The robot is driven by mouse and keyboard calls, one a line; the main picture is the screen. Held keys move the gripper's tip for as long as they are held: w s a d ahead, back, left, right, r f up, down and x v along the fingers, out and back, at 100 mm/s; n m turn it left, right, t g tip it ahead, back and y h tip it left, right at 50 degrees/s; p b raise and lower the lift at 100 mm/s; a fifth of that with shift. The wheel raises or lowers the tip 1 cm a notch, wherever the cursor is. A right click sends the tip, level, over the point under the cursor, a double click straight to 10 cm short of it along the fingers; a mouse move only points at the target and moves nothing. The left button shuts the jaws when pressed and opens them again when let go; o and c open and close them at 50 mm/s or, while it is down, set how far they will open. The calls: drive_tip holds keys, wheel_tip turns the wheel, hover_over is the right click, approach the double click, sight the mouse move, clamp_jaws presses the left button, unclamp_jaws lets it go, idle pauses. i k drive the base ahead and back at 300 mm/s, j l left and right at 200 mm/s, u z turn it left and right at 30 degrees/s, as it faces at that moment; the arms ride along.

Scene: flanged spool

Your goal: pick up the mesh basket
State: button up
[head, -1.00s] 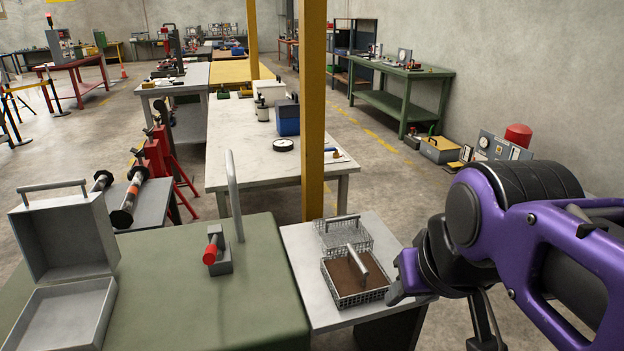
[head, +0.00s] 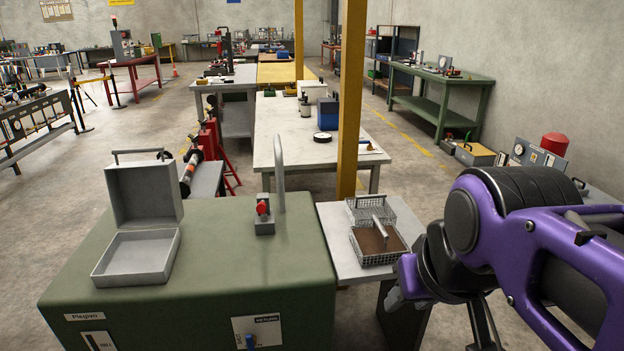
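Two wire mesh baskets stand on a small light-topped table right of the green cabinet. The nearer mesh basket (head: 378,257) has a brown fill or base and a light bar handle across its top. The farther mesh basket (head: 364,205) looks empty and is partly hidden behind the nearer one. My gripper (head: 394,298) is at the right, at the near right edge of that table, apart from the baskets. Its fingers are small and partly covered by my purple arm, so their opening is unclear.
The green cabinet (head: 225,283) fills the front, bearing an open grey metal box (head: 137,259) and a red-knobbed fixture (head: 263,226). A yellow post (head: 350,110) rises behind the small table (head: 336,247). A long white workbench (head: 285,150) stands beyond. Floor shows right of the small table.

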sight(349, 212)
drive_tip(key=l+u, duration=0.1)
drive_tip(key=u, duration=2.5)
drive_tip(key=k+l, duration=0.15)
drive_tip(key=l, duration=0.25)
drive_tip(key=k+l, duration=0.15)
drive_tip(key=l, duration=0.25)
drive_tip(key=k+l, duration=0.15)
drive_tip(key=l, duration=0.25)
drive_tip(key=k+l, duration=0.15)
drive_tip(key=l, duration=0.25)
drive_tip(key=k+l, duration=0.15)
drive_tip(key=l, duration=0.25)
drive_tip(key=k+l, duration=0.15)
drive_tip(key=l, duration=0.25)
drive_tip(key=u, duration=0.05)
